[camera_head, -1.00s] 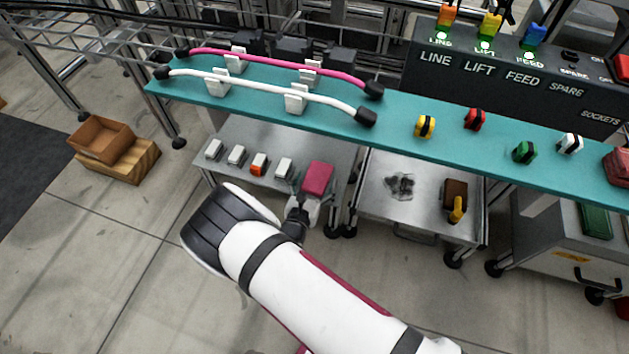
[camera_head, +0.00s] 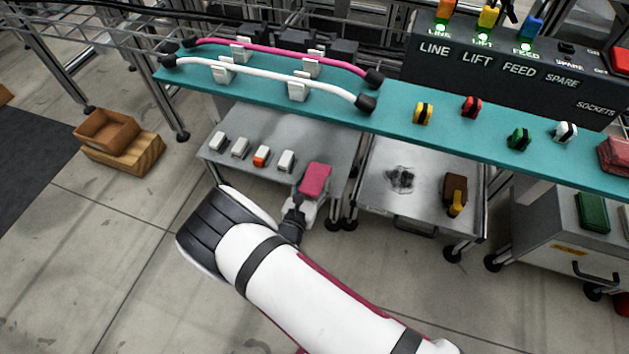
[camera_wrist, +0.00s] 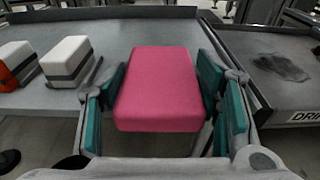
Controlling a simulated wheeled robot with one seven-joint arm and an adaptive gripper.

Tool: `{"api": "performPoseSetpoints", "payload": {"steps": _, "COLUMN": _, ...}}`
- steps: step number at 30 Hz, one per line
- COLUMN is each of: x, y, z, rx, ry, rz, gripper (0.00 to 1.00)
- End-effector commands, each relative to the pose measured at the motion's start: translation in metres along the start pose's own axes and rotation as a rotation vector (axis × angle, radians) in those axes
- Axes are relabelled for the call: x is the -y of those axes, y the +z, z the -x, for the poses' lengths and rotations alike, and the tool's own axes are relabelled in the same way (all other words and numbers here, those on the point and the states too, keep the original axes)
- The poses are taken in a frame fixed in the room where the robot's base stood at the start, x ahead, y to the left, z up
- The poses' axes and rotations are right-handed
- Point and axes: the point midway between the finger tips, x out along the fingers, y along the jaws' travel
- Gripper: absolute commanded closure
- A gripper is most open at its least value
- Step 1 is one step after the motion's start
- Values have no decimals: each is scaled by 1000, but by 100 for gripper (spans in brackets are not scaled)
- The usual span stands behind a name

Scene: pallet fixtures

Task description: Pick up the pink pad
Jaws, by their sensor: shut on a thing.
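The pink pad (camera_wrist: 160,88) is a rounded block that fills the middle of the wrist view. My gripper (camera_wrist: 162,98) has its teal fingers on either side of the pad and is shut on it. The pad also shows in the head view (camera_head: 315,180), at the right part of the lower grey cart top (camera_head: 262,128), with my gripper (camera_head: 311,195) at its near side. I cannot tell whether the pad is clear of the cart surface. Its underside is hidden.
Several small blocks, white and one orange (camera_head: 261,156), stand in a row left of the pad. A teal shelf (camera_head: 395,117) with cables runs above and behind. A second cart (camera_head: 412,208) stands to the right. Wooden boxes (camera_head: 122,152) sit on the floor at left.

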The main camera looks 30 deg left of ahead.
Motion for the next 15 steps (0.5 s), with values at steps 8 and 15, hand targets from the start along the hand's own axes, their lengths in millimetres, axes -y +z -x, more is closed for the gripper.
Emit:
{"api": "performPoseSetpoints", "payload": {"steps": 8, "x": -2, "y": 0, "z": 3, "rx": 0, "ry": -4, "rz": -1, "gripper": 69}}
{"api": "performPoseSetpoints", "payload": {"steps": 15, "x": -2, "y": 0, "z": 3, "rx": 0, "ry": -4, "rz": 0, "gripper": 29}}
